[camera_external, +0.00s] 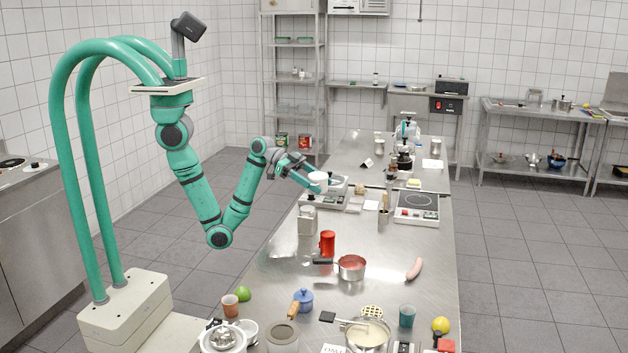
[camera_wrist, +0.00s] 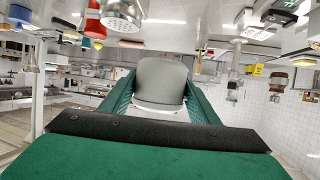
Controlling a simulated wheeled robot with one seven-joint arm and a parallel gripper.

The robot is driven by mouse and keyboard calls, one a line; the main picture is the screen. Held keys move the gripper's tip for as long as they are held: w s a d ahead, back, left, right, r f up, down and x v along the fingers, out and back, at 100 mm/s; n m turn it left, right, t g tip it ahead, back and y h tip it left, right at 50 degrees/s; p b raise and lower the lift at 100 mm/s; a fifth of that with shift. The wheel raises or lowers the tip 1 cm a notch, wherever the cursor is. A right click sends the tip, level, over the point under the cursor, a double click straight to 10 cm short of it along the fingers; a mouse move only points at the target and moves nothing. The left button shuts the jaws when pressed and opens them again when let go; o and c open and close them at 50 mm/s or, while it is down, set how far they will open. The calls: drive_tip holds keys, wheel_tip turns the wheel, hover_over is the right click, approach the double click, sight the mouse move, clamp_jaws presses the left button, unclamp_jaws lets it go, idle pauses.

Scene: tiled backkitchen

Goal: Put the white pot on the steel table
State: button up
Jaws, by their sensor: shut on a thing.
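My gripper (camera_external: 308,184) is shut on the white pot (camera_external: 318,178), at the left edge of the long steel table (camera_external: 410,250). In the wrist view the pot (camera_wrist: 162,80) is a smooth pale grey-white vessel between my two green fingers (camera_wrist: 160,92). The pot shows just above a pale flat appliance (camera_external: 322,199) on the table. I cannot tell how much gap lies under it. Its lower part is partly hidden by my fingers.
A hot plate (camera_external: 417,203) stands right of the pot. Several pots and cups crowd the near end. Bare steel lies around the sausage (camera_external: 414,269).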

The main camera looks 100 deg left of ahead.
drive_tip(key=s+a+n+g+y, duration=0.1)
drive_tip(key=s+a+n+y, duration=0.25)
drive_tip(key=a, duration=1.05)
drive_tip(key=s+a+n+y, duration=0.2)
drive_tip(key=a+n+y, duration=0.15)
drive_tip(key=a, duration=0.95)
drive_tip(key=s+a+n+g+y, duration=0.1)
drive_tip(key=s+a+n+y, duration=0.2)
drive_tip(key=a, duration=1.1)
drive_tip(key=y, duration=0.1)
hover_over(349, 175)
drive_tip(key=f, duration=0.9)
drive_tip(key=shift+s+d, duration=0.1)
drive_tip(key=shift+d, duration=0.2)
drive_tip(key=shift+w+a+f, duration=0.2)
drive_tip(key=shift+f, duration=1.6)
drive_tip(key=shift+f, duration=0.15)
drive_tip(key=o, duration=1.3)
